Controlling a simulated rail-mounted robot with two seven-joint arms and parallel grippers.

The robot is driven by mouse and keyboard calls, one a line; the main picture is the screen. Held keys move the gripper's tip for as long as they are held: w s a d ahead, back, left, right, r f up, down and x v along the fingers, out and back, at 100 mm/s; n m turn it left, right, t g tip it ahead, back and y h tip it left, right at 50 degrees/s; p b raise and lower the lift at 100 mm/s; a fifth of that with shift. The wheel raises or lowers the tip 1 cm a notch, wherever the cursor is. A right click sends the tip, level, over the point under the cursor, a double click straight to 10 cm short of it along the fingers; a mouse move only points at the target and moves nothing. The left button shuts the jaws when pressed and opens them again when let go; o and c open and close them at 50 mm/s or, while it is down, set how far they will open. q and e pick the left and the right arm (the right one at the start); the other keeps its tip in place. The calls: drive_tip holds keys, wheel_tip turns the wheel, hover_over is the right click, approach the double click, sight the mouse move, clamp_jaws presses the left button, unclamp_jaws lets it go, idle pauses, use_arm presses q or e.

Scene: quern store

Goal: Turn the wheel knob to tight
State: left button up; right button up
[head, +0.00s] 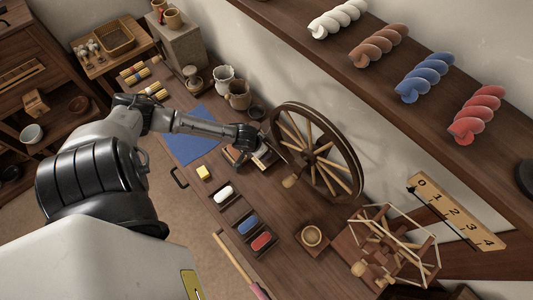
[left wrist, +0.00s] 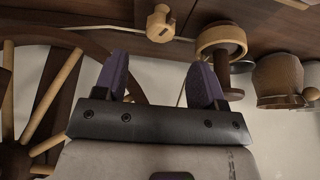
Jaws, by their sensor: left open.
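The spinning wheel (head: 315,150) stands upright on the workbench, with a dark rim and pale spokes. My left gripper (head: 250,138) is just left of its rim in the head view. In the left wrist view, my left gripper (left wrist: 160,66) is open, with purple fingers apart and nothing between them. A pale, faceted wooden knob (left wrist: 160,23) shows beyond the fingertips, roughly centred between them and apart from them. Wheel spokes (left wrist: 57,90) are at the left. Another wooden knob (head: 290,181) shows low at the wheel's near side in the head view. My right gripper is not in view.
Mugs (head: 238,93) stand beyond my left gripper. A blue mat (head: 195,137), yellow block (head: 203,173) and coloured rolls in trays lie on the bench (head: 220,240). A wooden winder (head: 385,245) is at the right. A shelf with twisted skeins (head: 425,77) runs above.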

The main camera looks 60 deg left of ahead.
use_arm(q)
drive_tip(key=b+x, duration=0.1)
drive_tip(key=x, duration=0.6)
drive_tip(key=shift+w+f+b, duration=0.15)
drive_tip(key=shift+f+b, duration=0.15)
drive_tip(key=shift+b, duration=0.1)
drive_tip(key=shift+c, duration=0.4)
drive_tip(key=c, duration=0.8)
drive_tip(key=shift+a+r+m+p, duration=0.1)
drive_tip(key=shift+r+m+p, duration=0.05)
drive_tip(key=shift+m+p, duration=0.25)
drive_tip(key=shift+m+h, duration=0.3)
drive_tip(key=shift+m, duration=0.2)
drive_tip(key=shift+m+h, duration=0.6)
drive_tip(key=shift+m, duration=0.8)
